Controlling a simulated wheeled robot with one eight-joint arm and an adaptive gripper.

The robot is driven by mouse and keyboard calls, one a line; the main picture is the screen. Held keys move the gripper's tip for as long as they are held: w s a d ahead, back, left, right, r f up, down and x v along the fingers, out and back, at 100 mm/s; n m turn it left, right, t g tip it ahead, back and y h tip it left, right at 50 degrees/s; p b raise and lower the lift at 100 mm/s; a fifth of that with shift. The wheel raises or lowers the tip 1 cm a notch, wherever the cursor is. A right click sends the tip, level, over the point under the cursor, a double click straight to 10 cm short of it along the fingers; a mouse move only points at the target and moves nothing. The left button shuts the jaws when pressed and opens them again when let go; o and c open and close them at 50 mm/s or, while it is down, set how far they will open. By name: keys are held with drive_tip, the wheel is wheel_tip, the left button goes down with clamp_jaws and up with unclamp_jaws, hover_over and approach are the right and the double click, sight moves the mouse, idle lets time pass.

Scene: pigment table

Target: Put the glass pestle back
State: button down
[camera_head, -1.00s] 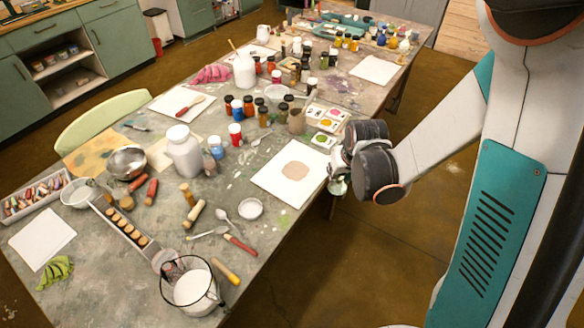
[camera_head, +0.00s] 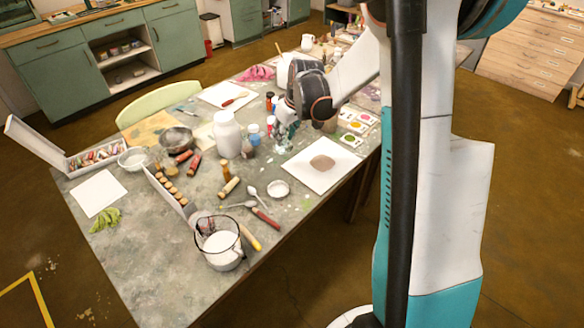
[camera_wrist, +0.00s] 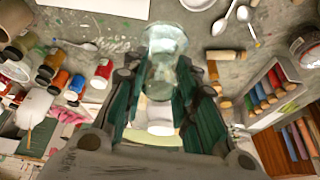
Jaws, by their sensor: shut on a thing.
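The glass pestle (camera_wrist: 165,62) is a clear, pale greenish piece held between my gripper's teal fingers in the wrist view. Its wide end points toward the top of that picture. My gripper (camera_wrist: 160,95) is closed around its narrower part. In the head view my gripper (camera_head: 287,122) hangs over the table, just right of the white jar. The pestle (camera_head: 283,141) shows there only as a small, pale glassy shape below the fingers. Its height above the tabletop is hard to tell.
A large white jar (camera_head: 227,134) stands left of my gripper, with small pigment bottles close by. A white sheet with a brown patch (camera_head: 322,163) lies to the right.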

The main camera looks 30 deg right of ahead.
drive_tip(key=w+d+r+n, duration=0.1)
drive_tip(key=w+d+r, duration=0.2)
drive_tip(key=d+r, duration=0.3)
drive_tip(key=shift+y, duration=0.3)
drive_tip(key=f+b, duration=0.2)
drive_tip(key=f, duration=0.5)
drive_tip(key=f+b, duration=0.2)
drive_tip(key=f, duration=0.4)
drive_tip(key=d+f+b, duration=0.1)
drive_tip(key=f+b, duration=0.1)
drive_tip(key=f, duration=0.5)
drive_tip(key=shift+s+f, duration=0.15)
drive_tip(key=shift+f, duration=0.15)
drive_tip(key=shift+f, duration=0.2)
drive_tip(key=c, duration=1.3)
unclamp_jaws()
drive_tip(key=shift+r, duration=0.1)
